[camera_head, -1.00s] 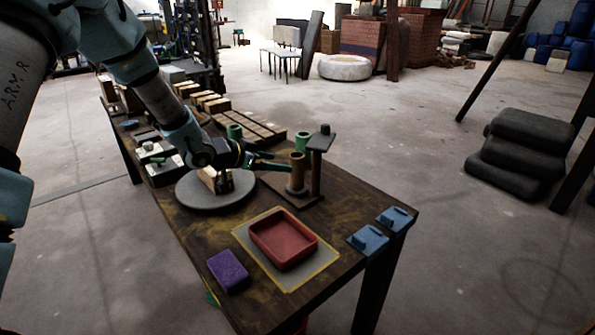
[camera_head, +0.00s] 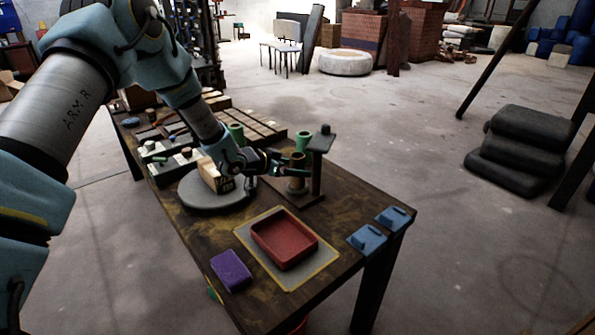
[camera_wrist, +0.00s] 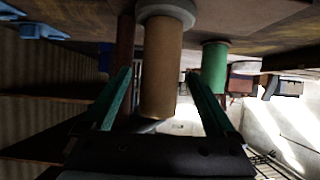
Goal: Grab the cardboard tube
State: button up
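The cardboard tube (camera_wrist: 161,66) is a brown cylinder with a grey collar at its base, between my gripper's two green fingers in the wrist view, which looks upside down. In the head view the tube (camera_head: 298,161) stands upright on the table's far right side, partly covered by the fingers. My gripper (camera_wrist: 158,74) is open, with one finger on each side of the tube and a gap visible beside it. In the head view my gripper (camera_head: 296,167) reaches in from the left at the tube's height.
A dark post with a flat top (camera_head: 321,142) stands close right of the tube. A wooden block (camera_head: 213,174) sits on a round grey disc (camera_head: 201,201). A red tray (camera_head: 262,245) and purple block (camera_head: 231,270) lie in front.

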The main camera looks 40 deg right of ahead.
jog(key=c, duration=1.3)
jog(key=shift+c, duration=0.3)
jog(key=shift+r, duration=0.15)
